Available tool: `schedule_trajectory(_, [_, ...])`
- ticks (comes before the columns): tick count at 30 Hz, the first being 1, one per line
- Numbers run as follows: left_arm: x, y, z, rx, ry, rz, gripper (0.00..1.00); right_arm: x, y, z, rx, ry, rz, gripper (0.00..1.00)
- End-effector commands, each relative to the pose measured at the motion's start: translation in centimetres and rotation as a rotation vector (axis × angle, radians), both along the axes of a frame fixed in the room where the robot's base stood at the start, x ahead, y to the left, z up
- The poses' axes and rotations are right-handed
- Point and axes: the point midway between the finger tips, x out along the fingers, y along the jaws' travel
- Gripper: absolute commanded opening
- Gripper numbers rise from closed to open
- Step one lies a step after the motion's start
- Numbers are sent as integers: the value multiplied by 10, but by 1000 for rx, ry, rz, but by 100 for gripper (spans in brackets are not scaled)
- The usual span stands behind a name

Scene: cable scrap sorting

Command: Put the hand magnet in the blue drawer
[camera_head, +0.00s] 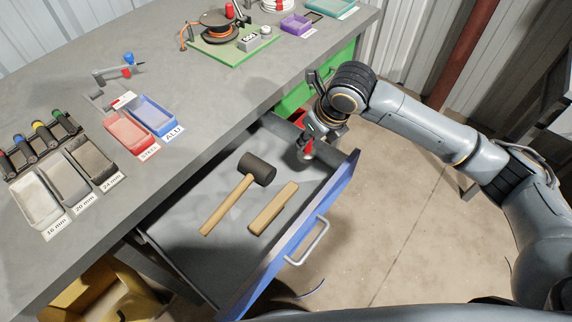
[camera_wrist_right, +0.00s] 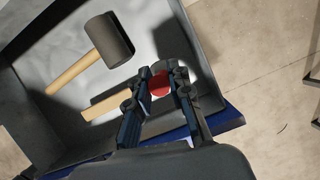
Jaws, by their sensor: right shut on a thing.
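The hand magnet, red with a grey end (camera_head: 307,149), is held in my right gripper (camera_head: 312,135). In the right wrist view the red part of the magnet (camera_wrist_right: 160,86) shows between the two fingers of the gripper (camera_wrist_right: 162,80), which are shut on it. The blue drawer (camera_head: 325,220) is pulled open from the bench, with a grey inside. My right gripper and the magnet are over the drawer's far right corner. Whether the magnet touches the drawer floor I cannot tell. My left gripper is not in view.
A black-headed mallet (camera_head: 257,168) and a wooden block (camera_head: 273,208) lie in the middle of the drawer. A green drawer (camera_head: 294,98) is beyond it. The bench top holds trays, including a red tray (camera_head: 128,134) and a blue tray (camera_head: 152,115).

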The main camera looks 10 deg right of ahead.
Motion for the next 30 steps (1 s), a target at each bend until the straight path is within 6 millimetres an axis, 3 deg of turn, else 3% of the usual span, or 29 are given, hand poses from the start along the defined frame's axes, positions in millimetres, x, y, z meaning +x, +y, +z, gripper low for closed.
schedule_trajectory(1, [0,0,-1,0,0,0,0,-2,0,-13,0,6,0,0])
schedule_trajectory(6, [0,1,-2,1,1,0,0,-1,0,-41,0,4,0,0])
schedule_trajectory(11, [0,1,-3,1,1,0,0,-1,0,-52,-1,1,0,0])
schedule_trajectory(18, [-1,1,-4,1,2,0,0,-1,0,-83,0,2,-1,0])
schedule_trajectory(28, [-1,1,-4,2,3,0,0,-1,0,-87,-1,0,0,0])
schedule_trajectory(29, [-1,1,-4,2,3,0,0,-1,0,-87,-1,0,0,26])
schedule_trajectory(30, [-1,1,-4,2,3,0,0,-1,0,-87,-1,0,0,34])
